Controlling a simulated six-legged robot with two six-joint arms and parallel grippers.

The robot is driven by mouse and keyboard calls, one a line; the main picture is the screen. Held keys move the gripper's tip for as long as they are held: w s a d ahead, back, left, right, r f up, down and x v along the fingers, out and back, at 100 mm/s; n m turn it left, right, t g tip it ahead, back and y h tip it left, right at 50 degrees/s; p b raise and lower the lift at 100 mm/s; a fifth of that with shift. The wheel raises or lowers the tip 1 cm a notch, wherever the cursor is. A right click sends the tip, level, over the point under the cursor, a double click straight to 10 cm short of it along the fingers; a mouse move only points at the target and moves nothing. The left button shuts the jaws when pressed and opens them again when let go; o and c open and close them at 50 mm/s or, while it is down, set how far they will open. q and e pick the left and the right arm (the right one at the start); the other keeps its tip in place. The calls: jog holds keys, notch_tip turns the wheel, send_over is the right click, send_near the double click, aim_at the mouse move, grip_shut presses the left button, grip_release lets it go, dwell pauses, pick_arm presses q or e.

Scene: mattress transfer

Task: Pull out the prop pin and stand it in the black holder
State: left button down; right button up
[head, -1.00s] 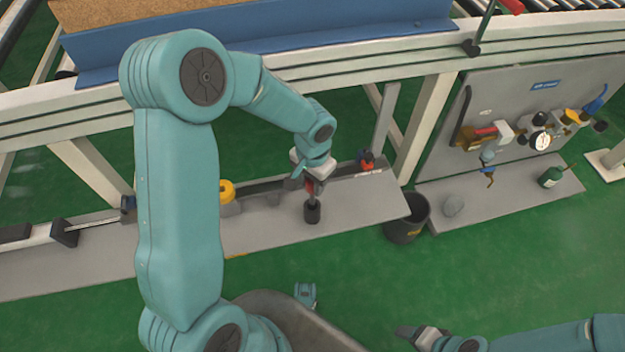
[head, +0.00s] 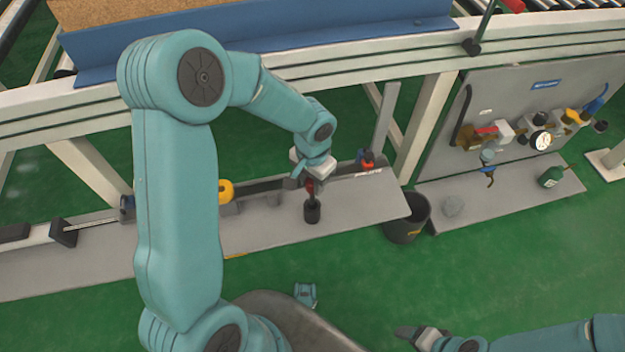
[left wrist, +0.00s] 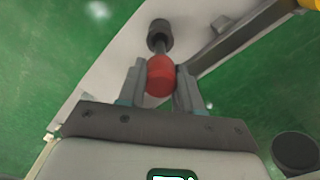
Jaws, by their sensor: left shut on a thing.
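The prop pin has a red round head (left wrist: 160,76) and a thin dark shank. My left gripper (head: 309,182) is shut on the red head, with one finger on each side in the left wrist view (left wrist: 160,88). The black holder (head: 312,211) stands on the grey shelf right below the gripper. In the left wrist view the pin's shank runs to the holder (left wrist: 160,35); how deep it sits in it I cannot tell. My right gripper (head: 420,336) is at the bottom right, away from the shelf; its jaws are too small to judge.
The grey shelf (head: 265,232) runs under the white conveyor frame (head: 350,52). A yellow part (head: 226,190) and a red-and-black part (head: 367,160) are near its back. A dark bucket (head: 406,222) stands at its right end. A board with gauges (head: 525,115) is farther right.

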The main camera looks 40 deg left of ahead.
pick_arm(q)
jog(key=shift+f+b, duration=3.45)
jog(key=shift+f, duration=0.25)
pick_arm(e)
notch_tip(320, 180, down, 6)
jog(key=w+d, duration=0.1)
jog(key=shift+w+m+t, duration=0.15)
jog(key=shift+m+t, duration=0.15)
pick_arm(q)
jog(key=c, duration=0.7)
grip_release()
pick_arm(e)
jog(key=shift+d, duration=0.1)
pick_arm(q)
jog(key=shift+r, duration=0.15)
notch_tip(320, 180, up, 16)
jog(key=p, duration=0.7)
jog(key=shift+r, duration=0.1)
pick_arm(e)
notch_tip(320, 180, up, 6)
jog(key=s+a, duration=0.1)
jog(key=shift+s, duration=0.15)
jog(key=shift+a+r, duration=0.1)
